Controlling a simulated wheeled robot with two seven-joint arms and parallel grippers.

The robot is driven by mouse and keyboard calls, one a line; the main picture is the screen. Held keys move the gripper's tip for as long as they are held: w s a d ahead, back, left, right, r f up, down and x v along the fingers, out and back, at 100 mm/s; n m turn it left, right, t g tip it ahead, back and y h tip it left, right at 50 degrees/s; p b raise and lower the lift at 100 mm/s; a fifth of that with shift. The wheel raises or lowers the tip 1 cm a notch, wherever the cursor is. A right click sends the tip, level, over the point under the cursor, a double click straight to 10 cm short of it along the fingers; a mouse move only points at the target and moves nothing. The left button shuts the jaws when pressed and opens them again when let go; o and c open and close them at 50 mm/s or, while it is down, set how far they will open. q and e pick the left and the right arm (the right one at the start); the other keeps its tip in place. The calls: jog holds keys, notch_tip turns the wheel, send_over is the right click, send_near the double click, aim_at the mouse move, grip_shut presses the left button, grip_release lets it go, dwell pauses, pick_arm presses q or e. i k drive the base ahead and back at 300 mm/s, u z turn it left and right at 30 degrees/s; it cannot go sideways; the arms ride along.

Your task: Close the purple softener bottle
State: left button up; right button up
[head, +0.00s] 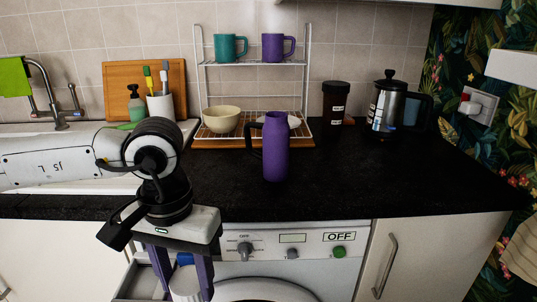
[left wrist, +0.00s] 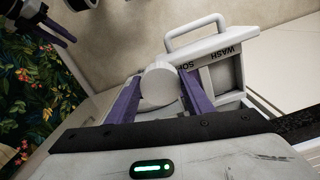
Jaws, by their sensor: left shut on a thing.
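The purple softener bottle (head: 275,150) stands upright on the black countertop, with its dark handle toward the left. Its top is too small to tell if it is open. My left gripper (head: 184,290) hangs in front of the counter, low and left of the bottle and apart from it. Its purple fingers are shut on a white round cap (head: 186,284), which also shows between the fingers in the left wrist view (left wrist: 160,84).
The washer's detergent drawer (left wrist: 222,75) is pulled out just beyond my left gripper. A wire rack (head: 252,63) with mugs and a bowl (head: 221,119) stands behind the bottle. A brown jar (head: 335,104) and a coffee press (head: 386,105) stand to the right. The front right countertop is clear.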

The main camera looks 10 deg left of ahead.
aim_at(276, 129)
jog(key=k, duration=0.5)
jog(key=u, duration=2.2)
jog(key=i, duration=1.2)
jog(key=z, duration=2)
